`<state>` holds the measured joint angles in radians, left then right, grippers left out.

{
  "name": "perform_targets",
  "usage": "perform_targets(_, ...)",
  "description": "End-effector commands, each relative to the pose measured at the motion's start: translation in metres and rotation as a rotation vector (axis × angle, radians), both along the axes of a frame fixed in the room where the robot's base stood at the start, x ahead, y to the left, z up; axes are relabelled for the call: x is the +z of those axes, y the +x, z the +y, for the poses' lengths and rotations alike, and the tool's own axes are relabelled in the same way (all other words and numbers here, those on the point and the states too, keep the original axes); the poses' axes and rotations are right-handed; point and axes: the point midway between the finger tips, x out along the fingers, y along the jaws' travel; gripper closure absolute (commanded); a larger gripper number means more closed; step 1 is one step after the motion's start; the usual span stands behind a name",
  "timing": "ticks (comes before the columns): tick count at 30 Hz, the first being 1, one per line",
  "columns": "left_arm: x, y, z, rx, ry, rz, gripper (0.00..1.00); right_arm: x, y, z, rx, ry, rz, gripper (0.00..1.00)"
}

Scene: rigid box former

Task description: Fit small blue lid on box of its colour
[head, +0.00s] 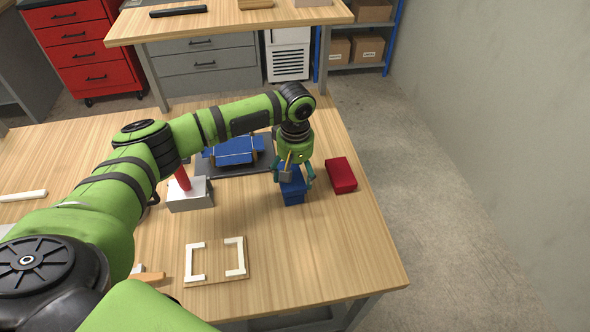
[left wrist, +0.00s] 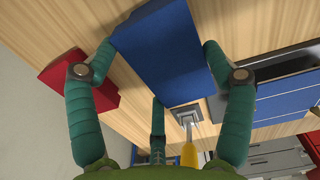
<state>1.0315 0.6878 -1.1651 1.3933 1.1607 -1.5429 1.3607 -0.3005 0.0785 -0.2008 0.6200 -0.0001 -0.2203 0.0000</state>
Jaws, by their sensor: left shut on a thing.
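My left gripper (head: 292,179) points down over the table, with its green fingers shut on a blue piece, which I take to be the small blue lid (left wrist: 165,50). In the left wrist view the fingers of my left gripper (left wrist: 159,58) lie along both sides of this blue shape. In the head view blue also shows below the fingers (head: 293,198). I cannot tell where a lid ends and a box of its colour begins, or whether they touch. My right gripper does not show.
A red box (head: 341,175) stands close to the right. A dark tray (head: 206,165) with a larger blue piece (head: 233,150) lies behind left. A grey block with a red handle (head: 188,195) stands left. A board with white brackets (head: 215,262) lies in front. The front right is clear.

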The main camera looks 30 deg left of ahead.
Motion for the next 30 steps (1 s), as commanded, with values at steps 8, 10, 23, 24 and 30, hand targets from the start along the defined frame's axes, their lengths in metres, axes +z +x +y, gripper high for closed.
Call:
perform_targets(8,0.000,0.000,0.000,-0.001,-0.001,-0.001,0.42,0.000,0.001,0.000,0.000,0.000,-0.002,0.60)
perform_targets(10,0.000,0.000,0.000,-0.001,-0.001,-0.001,0.42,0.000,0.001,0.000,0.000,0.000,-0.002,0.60)
perform_targets(23,-0.007,0.000,-0.001,-0.001,-0.001,-0.001,0.42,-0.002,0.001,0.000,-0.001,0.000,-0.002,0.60)
perform_targets(24,-0.007,0.000,-0.001,-0.001,-0.001,-0.001,0.42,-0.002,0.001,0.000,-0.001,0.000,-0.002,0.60)
perform_targets(30,-0.010,0.000,-0.001,-0.001,-0.001,-0.001,0.42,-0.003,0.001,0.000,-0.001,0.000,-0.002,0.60)
